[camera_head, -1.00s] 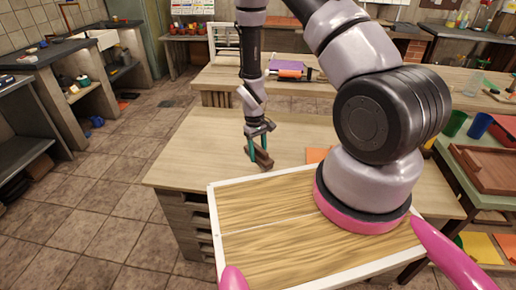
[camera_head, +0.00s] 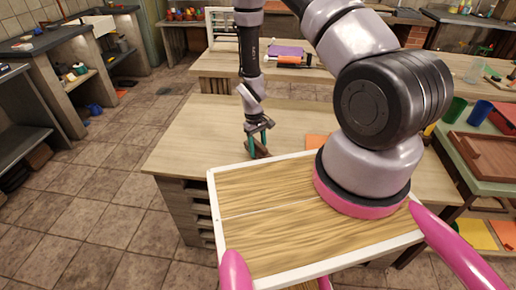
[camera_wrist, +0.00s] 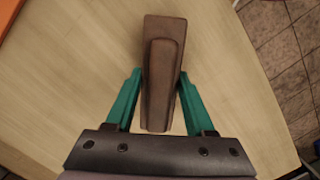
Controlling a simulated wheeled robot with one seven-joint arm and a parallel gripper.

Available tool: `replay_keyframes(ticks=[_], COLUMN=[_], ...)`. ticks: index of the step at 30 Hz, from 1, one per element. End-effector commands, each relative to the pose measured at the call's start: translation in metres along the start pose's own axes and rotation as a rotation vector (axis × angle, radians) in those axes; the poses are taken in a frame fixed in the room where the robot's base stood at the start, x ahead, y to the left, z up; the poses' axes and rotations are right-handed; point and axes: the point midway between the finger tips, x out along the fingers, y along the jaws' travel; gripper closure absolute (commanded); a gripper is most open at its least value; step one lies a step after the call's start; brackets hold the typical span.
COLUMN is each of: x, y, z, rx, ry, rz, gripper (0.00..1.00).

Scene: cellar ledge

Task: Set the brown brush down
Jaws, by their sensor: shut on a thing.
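The brown brush (camera_wrist: 163,60) is held between the green fingers of my gripper (camera_wrist: 161,80), seen from above in the wrist view. My gripper is shut on it, with a finger on each side. In the head view my gripper (camera_head: 257,140) points down over the pale wooden table (camera_head: 205,140), with the brush (camera_head: 262,152) low at its fingertips. The brush is at or just above the tabletop; I cannot tell whether it touches. Its underside is hidden.
An orange sheet (camera_head: 318,141) lies on the table to the right, partly behind my arm. The tabletop left of the brush is clear. A second table (camera_head: 220,65) stands behind. The table's edge and the tiled floor (camera_wrist: 285,60) show at the right in the wrist view.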

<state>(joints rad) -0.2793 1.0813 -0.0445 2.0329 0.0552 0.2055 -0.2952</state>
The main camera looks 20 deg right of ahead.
Motion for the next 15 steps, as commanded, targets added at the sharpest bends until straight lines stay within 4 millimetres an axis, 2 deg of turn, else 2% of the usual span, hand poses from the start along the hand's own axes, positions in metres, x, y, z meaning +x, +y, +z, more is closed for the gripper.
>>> replay_keyframes(ticks=[15], x=[0.0097], y=[0.0000], z=[-0.0017], rx=[0.000], ry=[0.000], rz=[0.000], gripper=[1.00])
